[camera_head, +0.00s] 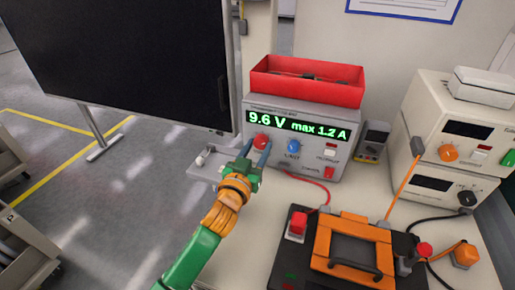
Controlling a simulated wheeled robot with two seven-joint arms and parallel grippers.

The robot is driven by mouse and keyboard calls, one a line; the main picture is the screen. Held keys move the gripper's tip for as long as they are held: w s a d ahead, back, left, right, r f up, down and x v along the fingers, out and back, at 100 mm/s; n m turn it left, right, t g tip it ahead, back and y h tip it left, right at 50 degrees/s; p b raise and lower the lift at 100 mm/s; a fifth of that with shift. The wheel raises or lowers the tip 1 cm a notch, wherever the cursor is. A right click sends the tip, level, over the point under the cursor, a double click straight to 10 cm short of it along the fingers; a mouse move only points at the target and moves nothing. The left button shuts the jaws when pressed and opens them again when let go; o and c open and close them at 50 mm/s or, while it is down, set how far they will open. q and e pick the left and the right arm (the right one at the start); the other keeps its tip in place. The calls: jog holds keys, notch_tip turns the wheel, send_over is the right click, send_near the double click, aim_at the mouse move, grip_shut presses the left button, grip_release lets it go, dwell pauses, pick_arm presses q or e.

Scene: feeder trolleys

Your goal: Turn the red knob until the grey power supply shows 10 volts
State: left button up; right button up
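The grey power supply (299,160) stands on the bench, and its green display (296,127) reads 9.6 V and max 1.2 A. The red knob (261,142) is at the left of its front panel, with a blue knob (293,146) to its right. My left gripper (256,152) is at the red knob, with one finger on each side of it. I cannot tell whether the fingers touch the knob. My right gripper is not in view.
A red bin (307,82) sits on top of the supply. A large black screen (130,55) stands at left. Another instrument (453,125) is at right. A black and orange fixture (350,250) fills the front of the bench.

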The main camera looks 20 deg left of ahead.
pick_arm(q)
grip_shut()
jog(key=shift+r+m+p, duration=0.15)
jog(key=shift+m+p, duration=0.25)
jog(key=shift+m, duration=0.1)
jog(key=o, duration=0.9)
grip_release()
jog(key=shift+o, duration=0.2)
jog(key=s, duration=0.7)
jog(key=shift+a+b, duration=0.15)
jog(key=shift+b, duration=0.3)
